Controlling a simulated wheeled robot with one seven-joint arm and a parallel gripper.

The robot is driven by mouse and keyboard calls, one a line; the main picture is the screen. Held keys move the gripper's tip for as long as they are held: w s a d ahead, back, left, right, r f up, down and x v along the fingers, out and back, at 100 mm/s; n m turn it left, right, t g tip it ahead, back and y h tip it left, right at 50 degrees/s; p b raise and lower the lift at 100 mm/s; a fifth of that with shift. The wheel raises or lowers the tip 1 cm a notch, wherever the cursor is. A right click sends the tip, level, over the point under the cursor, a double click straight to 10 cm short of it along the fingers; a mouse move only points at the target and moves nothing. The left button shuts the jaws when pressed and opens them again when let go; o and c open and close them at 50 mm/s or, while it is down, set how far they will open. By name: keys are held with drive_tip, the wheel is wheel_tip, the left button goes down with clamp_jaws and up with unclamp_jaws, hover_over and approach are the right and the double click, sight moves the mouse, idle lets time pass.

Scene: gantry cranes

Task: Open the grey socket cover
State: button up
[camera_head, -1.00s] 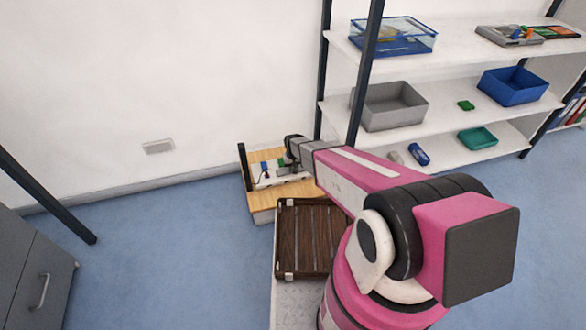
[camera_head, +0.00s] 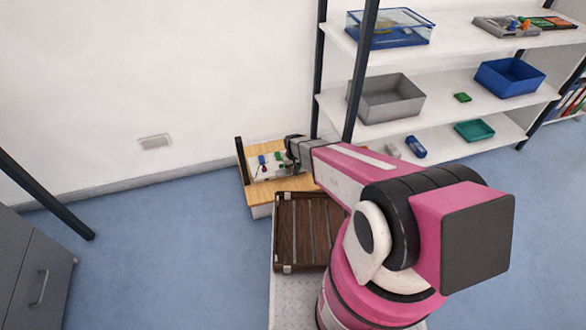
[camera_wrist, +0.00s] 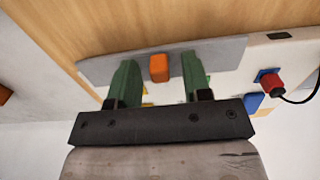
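The grey socket cover (camera_wrist: 220,54) is a long flat plate at the top of the wrist view, with a small orange block (camera_wrist: 159,68) at its middle. My gripper (camera_wrist: 157,75) points at it, its two green fingers apart on either side of the orange block. A gap shows between the block and each finger. I cannot tell whether the fingertips touch the plate. In the head view, my gripper (camera_head: 293,150) is over the right part of a white panel (camera_head: 262,171) on a wooden stand (camera_head: 262,197). The cover is not clear there.
A red plug (camera_wrist: 271,81) with a black cable and a blue part (camera_wrist: 253,102) are right of the cover. A dark slatted crate (camera_head: 305,232) is in front of the stand. Shelves with a grey bin (camera_head: 388,101) stand right. Blue floor is open at left.

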wheel_tip(320, 180, up, 11)
idle(0.6)
drive_tip(key=shift+f, duration=0.1)
drive_tip(key=s+d+r+m, duration=0.1)
drive_tip(key=s+d+r, duration=0.6)
drive_tip(key=d+r, duration=0.2)
drive_tip(key=s+d+r+m, duration=0.2)
drive_tip(key=s+d+r, duration=0.5)
drive_tip(key=r, duration=0.6)
drive_tip(key=shift+d+r, duration=0.35)
drive_tip(key=shift+d, duration=0.55)
drive_tip(key=shift+s, duration=0.1)
